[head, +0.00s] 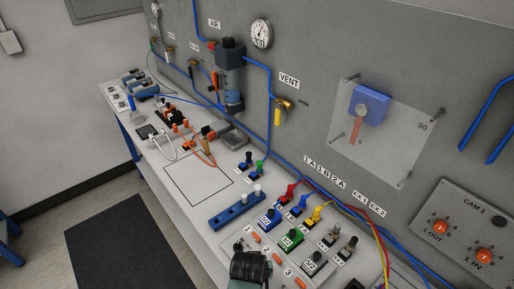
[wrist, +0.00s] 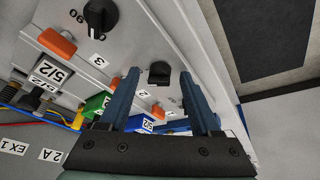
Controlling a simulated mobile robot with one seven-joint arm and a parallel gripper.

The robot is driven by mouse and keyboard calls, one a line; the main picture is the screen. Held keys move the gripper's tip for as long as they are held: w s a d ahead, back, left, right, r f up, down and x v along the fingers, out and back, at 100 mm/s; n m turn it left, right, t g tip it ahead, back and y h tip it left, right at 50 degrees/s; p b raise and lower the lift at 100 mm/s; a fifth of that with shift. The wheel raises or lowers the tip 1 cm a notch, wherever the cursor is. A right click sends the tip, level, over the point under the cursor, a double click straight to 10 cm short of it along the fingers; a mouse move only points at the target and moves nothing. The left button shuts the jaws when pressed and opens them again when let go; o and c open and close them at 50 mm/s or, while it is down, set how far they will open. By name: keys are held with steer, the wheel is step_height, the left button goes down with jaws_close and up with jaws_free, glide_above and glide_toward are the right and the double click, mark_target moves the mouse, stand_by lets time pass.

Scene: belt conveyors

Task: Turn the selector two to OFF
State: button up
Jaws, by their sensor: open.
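A black selector knob (wrist: 160,74) shows in the wrist view on the grey panel, between and beyond the two blue fingertips. I take it to be selector two, but no plate on it can be read. My gripper (wrist: 158,78) is open, with one finger on each side of the knob in the picture. I cannot tell whether either finger touches it. A second black knob (wrist: 100,16) with a number scale sits at the top of the wrist view.
Orange levers (wrist: 55,42) and labelled valve blocks (wrist: 50,72) stand near the knobs. In the head view, coloured tubes (head: 365,215) run along the bench's wall side. A clear plate (head: 385,145) and a CAM 1 box (head: 460,240) are on the wall.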

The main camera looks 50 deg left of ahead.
jaws_close()
stand_by(0.3)
steer(key=shift+n, duration=0.3)
steer(key=shift+w+d+n+g+y, duration=0.1)
steer(key=shift+n+g+y, duration=0.2)
steer(key=shift+n, duration=0.5)
steer(key=n+g, duration=0.1)
steer(key=n, duration=0.2)
steer(key=shift+w+n+y, duration=0.15)
steer(key=shift+n+y, duration=0.15)
steer(key=shift+y, duration=0.1)
steer(key=n, duration=0.1)
steer(key=n+g+b, duration=0.1)
steer(key=n, duration=0.1)
steer(key=shift+w+d+f+g, duration=0.1)
steer(key=shift+w+g, duration=0.05)
steer(key=shift+g, duration=0.15)
steer(key=shift+w+n+g+b, duration=0.1)
steer(key=shift+n+g+b, duration=0.6)
steer(key=shift+n, duration=0.9)
